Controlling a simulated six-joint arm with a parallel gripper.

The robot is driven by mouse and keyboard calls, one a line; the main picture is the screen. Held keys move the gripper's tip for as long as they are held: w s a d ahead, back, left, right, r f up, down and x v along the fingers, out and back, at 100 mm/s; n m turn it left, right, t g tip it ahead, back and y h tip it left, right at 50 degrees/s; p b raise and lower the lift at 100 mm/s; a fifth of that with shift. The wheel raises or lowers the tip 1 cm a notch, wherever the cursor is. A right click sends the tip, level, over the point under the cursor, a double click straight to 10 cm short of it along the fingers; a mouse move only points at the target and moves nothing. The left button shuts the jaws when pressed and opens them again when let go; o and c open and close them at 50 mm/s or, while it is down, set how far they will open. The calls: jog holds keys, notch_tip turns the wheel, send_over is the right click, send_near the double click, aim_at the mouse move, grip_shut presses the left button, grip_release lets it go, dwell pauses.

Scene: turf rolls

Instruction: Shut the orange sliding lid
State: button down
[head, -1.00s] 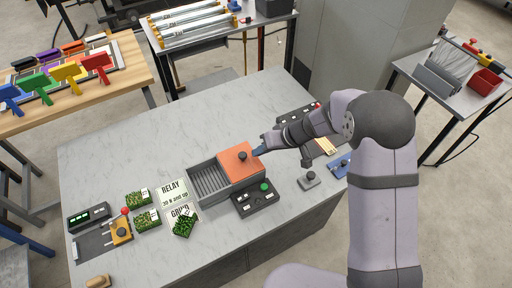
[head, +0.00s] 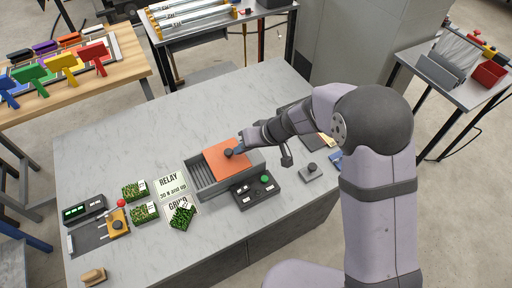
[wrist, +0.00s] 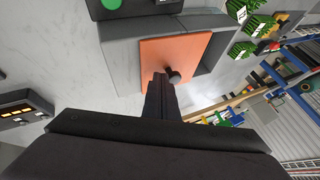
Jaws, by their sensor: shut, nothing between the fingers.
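The orange sliding lid (head: 222,162) lies on a grey box (head: 200,183) on the worktable and carries a dark round knob (head: 229,153). It covers the middle of the box, with a slatted opening showing at its left. The grey right end of the box also shows. My gripper (head: 240,148) is shut and empty, at the knob's right side. In the wrist view, the lid (wrist: 170,55) and knob (wrist: 174,77) show, and my gripper's fingertips (wrist: 159,78) are right beside the knob. Whether they touch it is hard to tell.
A dark control box (head: 255,191) with a green button stands in front of the grey box. RELAY (head: 170,186) and GRIND signs and several green turf pieces (head: 144,212) lie to the left.

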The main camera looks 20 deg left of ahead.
aim_at(220, 168)
jog(key=s+a+b, duration=0.1)
jog(key=s+a, duration=0.1)
jog(key=s+a+b, duration=0.2)
jog(key=s+a, duration=0.1)
jog(key=shift+f, duration=0.2)
jog(key=shift+s+a+r, duration=0.1)
jog(key=shift+s+r, duration=0.1)
jog(key=shift+s, duration=0.05)
jog(key=shift+a, duration=0.1)
jog(key=shift+w+d+f+b, duration=0.1)
jog(key=shift+w+d+b, duration=0.2)
jog(key=shift+d+b, duration=0.1)
jog(key=d, duration=0.1)
jog(key=w+d+b, duration=0.1)
jog(key=w+d, duration=0.1)
jog(key=shift+d+b, duration=0.25)
jog(key=shift+b, duration=0.1)
jog(key=b+v, duration=0.1)
jog(key=v, duration=0.9)
jog(key=shift+a, duration=0.2)
jog(key=shift+s, duration=0.1)
